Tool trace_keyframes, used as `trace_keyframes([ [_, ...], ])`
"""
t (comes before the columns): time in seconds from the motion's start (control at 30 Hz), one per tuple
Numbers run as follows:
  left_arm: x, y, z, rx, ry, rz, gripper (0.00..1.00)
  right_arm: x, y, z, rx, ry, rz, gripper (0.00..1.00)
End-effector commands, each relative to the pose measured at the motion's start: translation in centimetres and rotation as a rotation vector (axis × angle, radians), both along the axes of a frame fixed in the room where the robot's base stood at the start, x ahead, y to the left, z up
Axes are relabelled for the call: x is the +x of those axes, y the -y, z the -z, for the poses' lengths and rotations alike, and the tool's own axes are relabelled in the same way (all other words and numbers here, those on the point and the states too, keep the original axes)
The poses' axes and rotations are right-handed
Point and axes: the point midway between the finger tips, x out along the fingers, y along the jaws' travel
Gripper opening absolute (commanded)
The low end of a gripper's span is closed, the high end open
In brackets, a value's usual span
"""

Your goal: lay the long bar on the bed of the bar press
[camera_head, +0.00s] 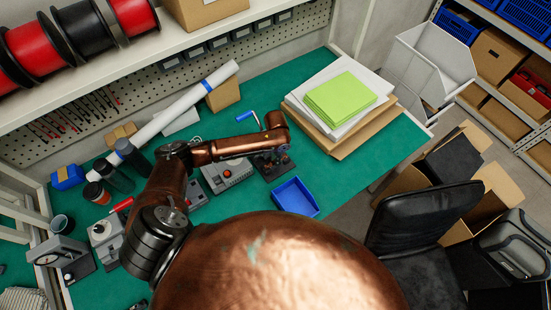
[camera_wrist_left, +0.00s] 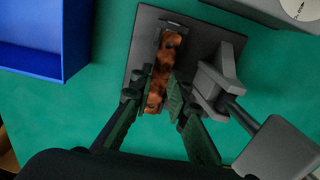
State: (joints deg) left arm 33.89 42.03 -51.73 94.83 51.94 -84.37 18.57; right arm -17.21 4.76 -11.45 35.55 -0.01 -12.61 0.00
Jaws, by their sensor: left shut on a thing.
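The long bar (camera_wrist_left: 166,62) is a mottled copper strip in the left wrist view. It lies lengthwise between the two dark green fingers of my left gripper (camera_wrist_left: 160,98), which is shut on its near part. The bar is over the dark grey plate of the bar press (camera_wrist_left: 139,46); whether it rests on the bed or hovers just above, I cannot tell. A grey clamp part and lever of the press stand right of the bar. In the head view my left gripper (camera_head: 271,158) is small and low over the press, and the bar is not clear there. My right gripper is not in view.
A blue tray (camera_head: 296,197) stands close beside the press, also at left in the wrist view (camera_wrist_left: 82,42). A grey device (camera_head: 228,175) is on the other side. Boards and green paper (camera_head: 341,98) lie to the right. A black chair (camera_head: 425,225) stands in front.

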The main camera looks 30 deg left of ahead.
Motion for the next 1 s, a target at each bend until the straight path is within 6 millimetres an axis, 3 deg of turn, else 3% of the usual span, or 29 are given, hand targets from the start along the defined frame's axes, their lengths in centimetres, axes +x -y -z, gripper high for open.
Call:
trace_keyframes([
  [0.77,0.0,0.0,1.1,0.000,0.000,0.001,0.00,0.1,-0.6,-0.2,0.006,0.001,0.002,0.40],
  [0.8,0.0,0.0,1.1,0.000,0.000,0.000,0.16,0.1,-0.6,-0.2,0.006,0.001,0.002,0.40],
  [1.0,0.0,0.0,1.1,0.000,0.000,0.000,0.30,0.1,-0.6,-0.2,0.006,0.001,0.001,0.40],
])
